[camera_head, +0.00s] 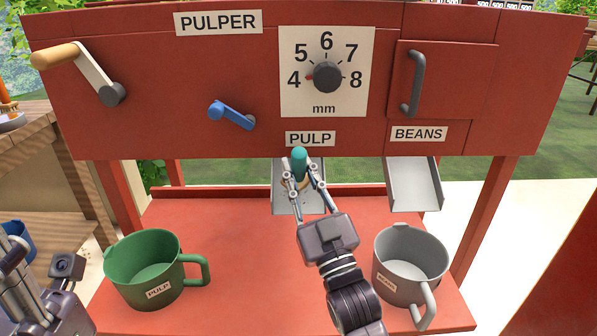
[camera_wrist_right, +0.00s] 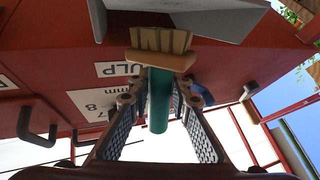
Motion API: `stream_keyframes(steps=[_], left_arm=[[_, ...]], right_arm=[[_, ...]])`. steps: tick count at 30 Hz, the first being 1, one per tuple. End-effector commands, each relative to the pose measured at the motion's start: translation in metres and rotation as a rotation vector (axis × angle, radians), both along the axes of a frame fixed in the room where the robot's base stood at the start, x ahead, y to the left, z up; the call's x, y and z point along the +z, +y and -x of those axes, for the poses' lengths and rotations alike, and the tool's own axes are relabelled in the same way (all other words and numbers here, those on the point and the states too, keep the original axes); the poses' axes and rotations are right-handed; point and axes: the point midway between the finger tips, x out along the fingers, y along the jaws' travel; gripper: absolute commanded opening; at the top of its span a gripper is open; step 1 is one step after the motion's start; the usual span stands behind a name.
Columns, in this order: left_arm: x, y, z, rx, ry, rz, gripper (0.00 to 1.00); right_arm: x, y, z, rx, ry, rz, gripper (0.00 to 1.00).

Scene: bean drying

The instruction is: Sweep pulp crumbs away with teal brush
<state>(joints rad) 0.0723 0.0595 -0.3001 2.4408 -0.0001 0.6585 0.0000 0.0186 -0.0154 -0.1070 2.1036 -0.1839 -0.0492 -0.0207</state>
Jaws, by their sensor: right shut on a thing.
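The teal brush (camera_head: 300,162) is gripped in my right gripper (camera_head: 303,187) at the pulp chute (camera_head: 285,207), under the PULP label. In the wrist view the teal handle (camera_wrist_right: 159,102) stands between the fingers of my right gripper (camera_wrist_right: 157,90), and its tan block and bristles (camera_wrist_right: 160,50) point toward a grey metal chute (camera_wrist_right: 225,22). I cannot tell whether the bristles touch the chute. No pulp crumbs can be made out; gripper and brush hide part of the chute. My left gripper (camera_head: 15,248) is partly visible at the lower left, its opening unclear.
A green PULP mug (camera_head: 150,255) stands left on the red shelf (camera_head: 240,240), and a grey BEANS mug (camera_head: 408,245) stands right, beside my right arm. The beans chute (camera_head: 413,185) is right of the pulp chute. The red pulper panel (camera_head: 170,80) with cranks rises close above.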

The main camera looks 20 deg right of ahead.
Motion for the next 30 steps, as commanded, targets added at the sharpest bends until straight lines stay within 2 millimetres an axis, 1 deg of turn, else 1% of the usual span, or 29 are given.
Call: stream_keyframes(steps=[15,30], left_arm=[[-0.0006,-0.0006,0.0001,0.0,-0.002,-0.001,0.39],[0.0003,-0.0005,0.0008,0.0,-0.006,-0.001,0.39]], right_arm=[[-0.0095,-0.0014,-0.0049,0.0,-0.001,0.0,0.0],[-0.0098,-0.0015,-0.0051,0.0,-0.001,0.0,0.0]])
